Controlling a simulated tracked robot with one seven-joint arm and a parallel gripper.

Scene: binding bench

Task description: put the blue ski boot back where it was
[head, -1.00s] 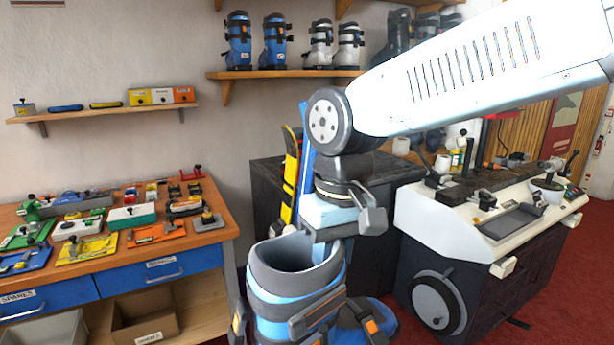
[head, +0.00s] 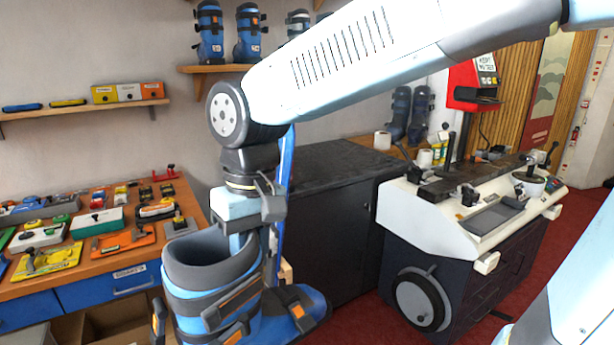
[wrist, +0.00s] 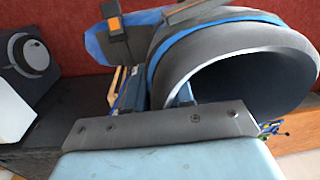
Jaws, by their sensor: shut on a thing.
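The large blue ski boot (head: 212,285), with dark grey liner and orange buckle tabs, hangs upright in front of me at the lower middle-left of the head view. My gripper (head: 250,228) is shut on the rim of its cuff, on the right side. In the wrist view the boot's open cuff (wrist: 240,45) fills the upper right, with the fingers against its rim. The boot's lower front edge runs near the bottom of the head view. Two blue boots (head: 209,32) stand on the upper wall shelf (head: 215,68), beside grey ones partly hidden by my arm.
A workbench (head: 100,270) with bindings and tools stands at left. A black cabinet (head: 325,235) is behind the boot, its top partly bare. A white machine (head: 445,225) stands at right, with dark blue boots (head: 398,115) behind. Red floor is open at far right.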

